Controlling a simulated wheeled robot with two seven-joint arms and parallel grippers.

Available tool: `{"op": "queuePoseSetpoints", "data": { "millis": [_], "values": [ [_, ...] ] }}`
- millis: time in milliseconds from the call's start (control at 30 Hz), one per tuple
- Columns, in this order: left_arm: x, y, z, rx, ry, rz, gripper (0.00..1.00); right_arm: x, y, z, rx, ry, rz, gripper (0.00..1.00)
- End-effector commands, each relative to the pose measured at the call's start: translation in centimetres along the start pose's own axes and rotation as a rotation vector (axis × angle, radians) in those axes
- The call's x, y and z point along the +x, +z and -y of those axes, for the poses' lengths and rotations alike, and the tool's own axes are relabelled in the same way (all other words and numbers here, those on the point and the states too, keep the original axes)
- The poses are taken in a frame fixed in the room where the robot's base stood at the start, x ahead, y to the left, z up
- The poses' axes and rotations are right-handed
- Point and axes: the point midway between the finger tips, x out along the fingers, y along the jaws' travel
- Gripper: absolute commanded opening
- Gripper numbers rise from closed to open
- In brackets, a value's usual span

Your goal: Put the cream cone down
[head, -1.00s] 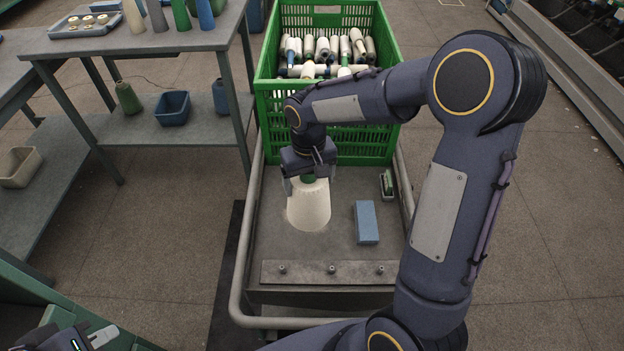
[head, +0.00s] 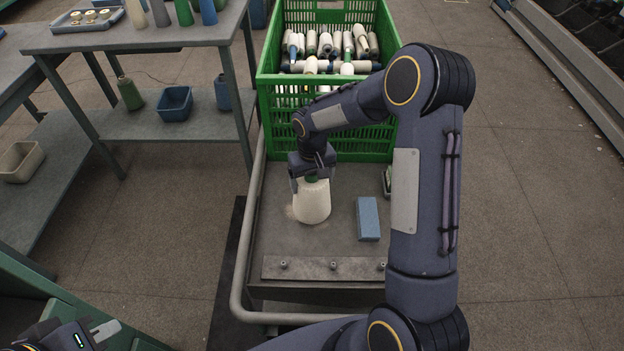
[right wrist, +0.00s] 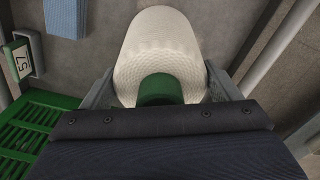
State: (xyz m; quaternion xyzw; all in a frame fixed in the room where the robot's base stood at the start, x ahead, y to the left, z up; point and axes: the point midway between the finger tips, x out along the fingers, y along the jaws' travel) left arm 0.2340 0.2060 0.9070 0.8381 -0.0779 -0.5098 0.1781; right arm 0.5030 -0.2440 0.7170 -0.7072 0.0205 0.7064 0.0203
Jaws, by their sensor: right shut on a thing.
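The cream cone (head: 313,206), with a green tip, is upright at the grey cart top (head: 285,245), left of the blue block. Whether its base touches the surface or hangs just above it, I cannot tell. My right gripper (head: 312,181) is shut on its upper part from above. In the right wrist view the cream cone (right wrist: 160,45) is between the two fingers, with its green tip (right wrist: 160,90) towards the palm. My left gripper (head: 98,334) is at the bottom left, away from the cone; only one finger shows clearly.
A blue block (head: 368,219) lies right of the cone. A green crate (head: 275,120) of several cones stands behind. A strip with pegs (head: 333,268) runs along the cart's front. A small box (head: 387,181) is partly behind my arm. A bench (head: 120,37) stands left.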

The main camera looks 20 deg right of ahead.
Motion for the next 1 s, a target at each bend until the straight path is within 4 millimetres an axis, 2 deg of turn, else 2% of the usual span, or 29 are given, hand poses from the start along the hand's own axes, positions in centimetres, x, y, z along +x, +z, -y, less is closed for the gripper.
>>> {"op": "queuePoseSetpoints", "data": {
  "millis": [167, 200, 333, 533, 667, 767, 1000],
  "values": [
    [0.2, 0.1, 0.1, 0.000, 0.000, 0.000, 0.00, 0.3, 0.0, 0.0, -0.001, 0.000, -0.001, 0.56],
    [0.3, 0.1, 0.1, 0.000, 0.000, 0.000, 0.00, 0.3, 0.0, 0.0, -0.001, 0.000, 0.000, 0.84],
    [0.2, 0.1, 0.1, 0.000, 0.000, 0.000, 0.00, 0.2, 0.0, 0.0, -0.001, 0.000, 0.000, 1.00],
    [0.1, 0.1, 0.1, 0.000, 0.000, 0.000, 0.00, 0.2, 0.0, 0.0, -0.001, 0.000, 0.000, 1.00],
    [-0.1, -0.1, 0.0, 0.000, 0.000, 0.000, 0.00, -0.7, -0.1, 0.0, 0.000, 0.000, -0.003, 1.00],
    [-0.2, -0.1, -0.1, 0.000, 0.000, 0.000, 0.00, -2.2, -0.1, 0.0, -0.001, 0.001, -0.004, 1.00],
    [-0.6, -0.3, -0.3, 0.000, 0.000, 0.000, 0.00, -7.5, -0.1, 0.1, 0.000, 0.000, -0.005, 1.00]
  ]
}}
